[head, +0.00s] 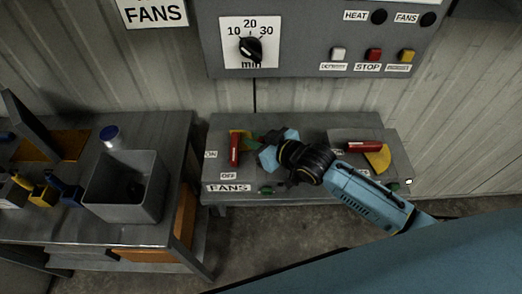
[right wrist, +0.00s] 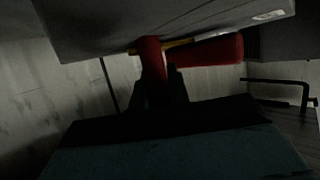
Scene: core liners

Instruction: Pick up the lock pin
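I cannot make out the lock pin for certain in either view. In the right wrist view, a red handle (right wrist: 152,68) stands right by the dark fingers (right wrist: 165,90). A second red bar (right wrist: 212,50) lies behind it, with a yellow edge. The fingers are dark and partly hidden, so I cannot tell whether they are shut or touching the handle. My left gripper is not in view.
A second red lever (head: 357,146) with a yellow sector sits at the box's right. A grey open bin (head: 122,187) stands on the left table beside several small blue and yellow items. The control panel (head: 320,40) with knob and buttons hangs above.

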